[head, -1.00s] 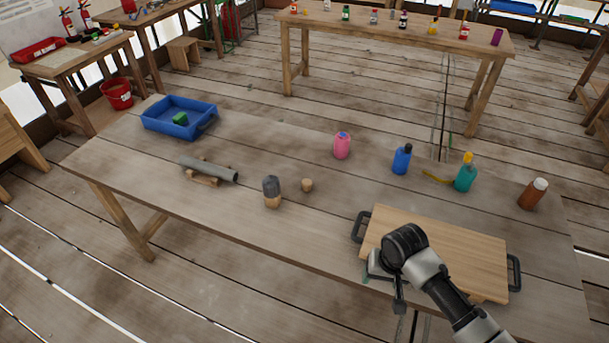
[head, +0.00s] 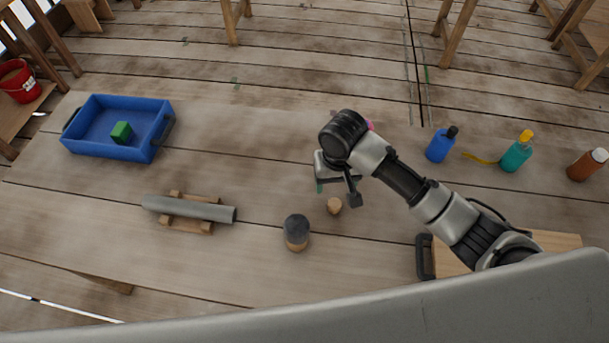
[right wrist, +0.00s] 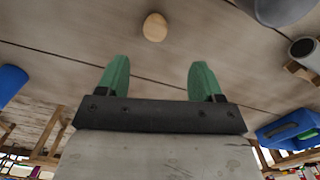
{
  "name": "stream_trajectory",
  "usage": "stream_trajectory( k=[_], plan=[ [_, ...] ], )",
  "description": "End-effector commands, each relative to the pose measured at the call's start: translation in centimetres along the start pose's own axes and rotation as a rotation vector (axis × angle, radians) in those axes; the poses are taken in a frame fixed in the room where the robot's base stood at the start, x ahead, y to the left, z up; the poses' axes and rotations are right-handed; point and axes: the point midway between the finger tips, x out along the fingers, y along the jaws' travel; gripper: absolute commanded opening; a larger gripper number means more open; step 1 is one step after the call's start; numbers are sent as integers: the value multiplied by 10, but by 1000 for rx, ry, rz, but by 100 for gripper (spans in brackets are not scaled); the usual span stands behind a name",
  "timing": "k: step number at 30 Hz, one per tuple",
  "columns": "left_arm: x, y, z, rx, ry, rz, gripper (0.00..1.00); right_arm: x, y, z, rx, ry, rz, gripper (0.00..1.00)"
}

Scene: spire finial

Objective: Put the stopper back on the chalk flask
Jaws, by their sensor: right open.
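The chalk flask appears to be the short round piece with a dark grey upper part and a tan lower part (head: 296,232), upright on the table. Part of it shows at the top right of the right wrist view (right wrist: 283,8). The small tan stopper (head: 334,205) stands apart, just right of the flask. It also shows beyond the fingertips in the right wrist view (right wrist: 155,27). My right gripper (head: 337,190) is open and empty above the table, close to the stopper. Its green fingers (right wrist: 158,75) are spread wide. My left gripper is out of view.
A grey pipe (head: 190,208) lies on a wooden cradle left of the flask. A blue tray (head: 83,140) holding a green block (head: 121,132) stands back left. A blue bottle (head: 440,147), teal bottle (head: 515,156) and brown bottle (head: 587,165) stand right. My right arm mostly hides a pink bottle.

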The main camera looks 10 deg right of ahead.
Motion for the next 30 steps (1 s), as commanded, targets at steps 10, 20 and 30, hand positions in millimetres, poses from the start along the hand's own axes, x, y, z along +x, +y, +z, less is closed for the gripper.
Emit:
stream_trajectory(
  k=[10, 20, 30],
  plan=[
    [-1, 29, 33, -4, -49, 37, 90, 0, 0, 1, -2, -3, 4, 67],
    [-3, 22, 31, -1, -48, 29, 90, 33, 1, 2, -1, -6, 5, 67],
    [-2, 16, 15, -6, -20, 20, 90, 56, 1, 1, -2, -2, 3, 67]
  ],
)
